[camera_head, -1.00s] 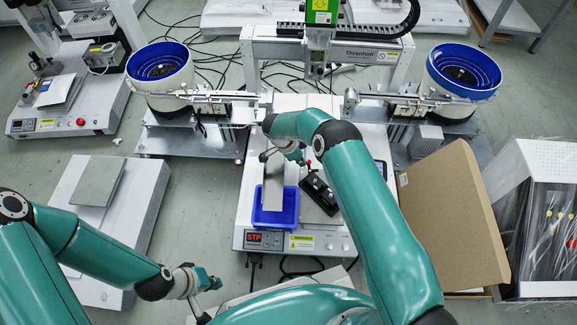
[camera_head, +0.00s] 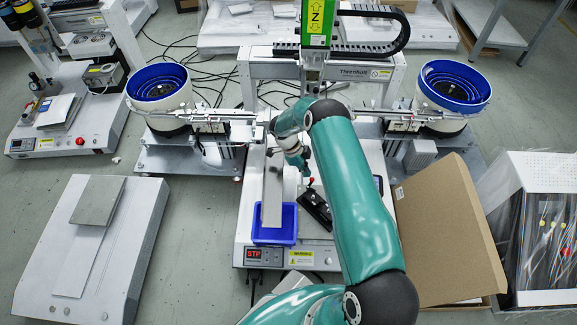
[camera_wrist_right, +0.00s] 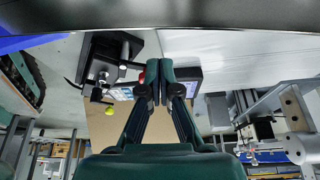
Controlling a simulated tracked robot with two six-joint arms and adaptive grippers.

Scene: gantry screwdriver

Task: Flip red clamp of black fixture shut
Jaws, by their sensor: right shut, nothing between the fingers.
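The black fixture (camera_head: 316,210) lies at an angle on the machine's white base, right of the blue bin. Its clamp has a small red tip (camera_head: 310,181) standing above the fixture's far end. In the right wrist view a red tip (camera_wrist_right: 141,77) shows just left of my fingers, partly hidden by them. My right gripper (camera_head: 305,171) is close to the red tip, pointing down at the fixture's far end. Its fingers are together and empty in the right wrist view (camera_wrist_right: 158,70). I cannot tell whether they touch the clamp. My left gripper is out of view.
A blue bin (camera_head: 275,234) stands left of the fixture, with a grey chute (camera_head: 272,203) running into it. The green screw head (camera_head: 316,22) hangs from the gantry behind my right arm. A cardboard box (camera_head: 440,230) stands open at the right.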

